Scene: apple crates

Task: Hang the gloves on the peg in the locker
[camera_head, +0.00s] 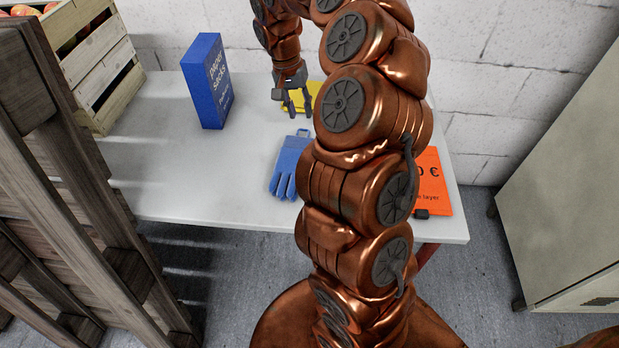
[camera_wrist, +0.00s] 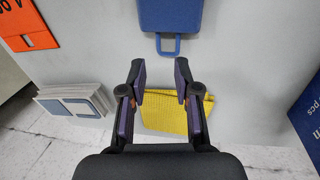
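The blue gloves (camera_head: 288,165) lie flat on the white table, fingers toward the front edge and a hanging loop at the cuff end. In the wrist view, the blue cuff (camera_wrist: 184,14) and its loop (camera_wrist: 167,45) show at the top, ahead of my fingertips. My gripper (camera_head: 298,108) points down behind the gloves, near a yellow cloth (camera_head: 306,97). Its fingers (camera_wrist: 160,80) are apart with nothing between them, and it does not touch the gloves. A pale cabinet (camera_head: 570,190), possibly the locker, stands at the right. No peg is visible.
A blue paper-sacks box (camera_head: 207,82) stands left of my gripper. A wooden apple crate (camera_head: 98,65) is at the back left. An orange price sign (camera_head: 430,185) lies at the table's right end. White-and-blue cards (camera_wrist: 75,103) lie near the wall. Dark wooden slats (camera_head: 60,170) rise at the left.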

